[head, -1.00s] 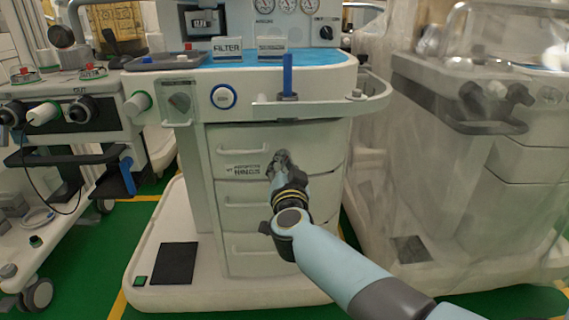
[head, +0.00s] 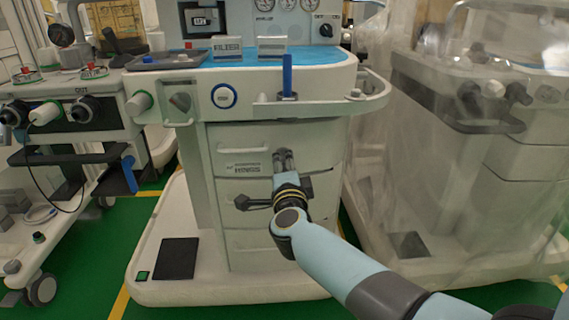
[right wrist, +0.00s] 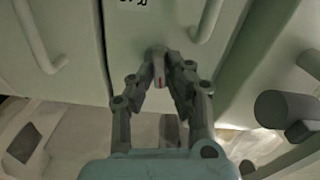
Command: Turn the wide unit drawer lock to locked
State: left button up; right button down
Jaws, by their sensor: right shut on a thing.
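The wide unit (head: 212,165) is the pale cart in the middle of the head view, with a stack of drawers. My right gripper (head: 284,156) is at the right part of its drawer front, beside the drawer label. In the right wrist view, the fingers of my right gripper (right wrist: 160,84) are shut on the small pale drawer lock knob (right wrist: 158,57), which shows a red mark. The fingers partly cover the knob, and in the head view the gripper hides it. I cannot tell the lock's setting. My left gripper is not in view.
Drawer handles (head: 243,154) stand out left of my right gripper. A white rail (head: 320,108) with a blue upright handle (head: 287,75) juts out above. A plastic-draped cart (head: 490,150) stands at the right, another cart (head: 75,135) at the left. Green floor shows between them.

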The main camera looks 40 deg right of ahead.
jog(key=shift+m, duration=1.2)
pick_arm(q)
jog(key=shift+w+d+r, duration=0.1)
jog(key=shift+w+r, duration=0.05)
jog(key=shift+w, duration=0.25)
pick_arm(e)
jog(key=c, duration=1.3)
grip_release()
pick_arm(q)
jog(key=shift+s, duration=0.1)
pick_arm(e)
jog(key=shift+s, duration=0.1)
